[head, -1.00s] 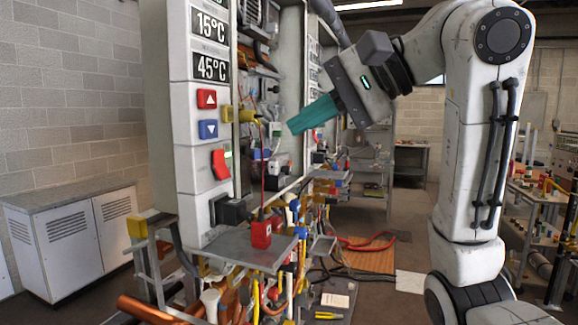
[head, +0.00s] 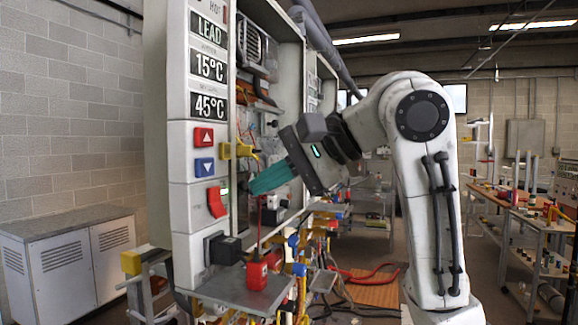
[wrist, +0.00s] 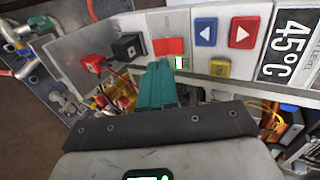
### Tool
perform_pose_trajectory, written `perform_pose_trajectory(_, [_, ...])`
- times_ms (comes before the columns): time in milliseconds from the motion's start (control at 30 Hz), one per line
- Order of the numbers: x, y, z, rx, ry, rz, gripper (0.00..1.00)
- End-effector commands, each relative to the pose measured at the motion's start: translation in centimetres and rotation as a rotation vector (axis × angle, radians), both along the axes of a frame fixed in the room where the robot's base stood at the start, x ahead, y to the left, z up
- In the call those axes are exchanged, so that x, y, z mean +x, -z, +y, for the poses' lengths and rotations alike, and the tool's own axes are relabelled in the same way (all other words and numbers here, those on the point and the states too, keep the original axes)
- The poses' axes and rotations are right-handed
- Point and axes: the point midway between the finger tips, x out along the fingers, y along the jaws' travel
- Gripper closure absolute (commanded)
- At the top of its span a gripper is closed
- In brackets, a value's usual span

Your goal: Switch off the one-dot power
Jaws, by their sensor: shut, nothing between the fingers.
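A red rocker switch (head: 216,203) is on the front of the near heater panel (head: 180,221), below a red up button and a blue down button. Its lower part juts out, and a lit green spot shows beside it. I cannot make out any dot mark. In the wrist view the red switch (wrist: 168,46) is just beyond my fingertips, by the green light (wrist: 181,63). My gripper (head: 253,187) has teal fingers, shut and empty. It is to the right of the switch, pointing at it, and seems a little apart from it. In the wrist view my gripper (wrist: 160,66) partly hides the panel edge.
A yellow block (head: 226,150) juts out at the panel edge above the fingers. A black socket block (head: 226,249) and a red plug (head: 257,272) are below. Open heater innards with pipes and wires lie behind the fingers. A white cabinet (head: 70,260) stands left.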

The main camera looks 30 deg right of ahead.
Motion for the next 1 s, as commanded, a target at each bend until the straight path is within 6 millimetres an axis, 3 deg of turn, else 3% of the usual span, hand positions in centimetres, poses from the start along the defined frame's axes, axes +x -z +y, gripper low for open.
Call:
perform_pose_trajectory(200, [2.9, 2.1, 2.1, 0.0, 0.0, 0.004, 1.0])
perform_pose_trajectory(400, [4.6, 3.3, 3.3, -0.001, 0.0, 0.001, 1.0])
perform_pose_trajectory(1000, [5.3, 3.9, 3.8, 0.005, -0.001, -0.006, 1.0])
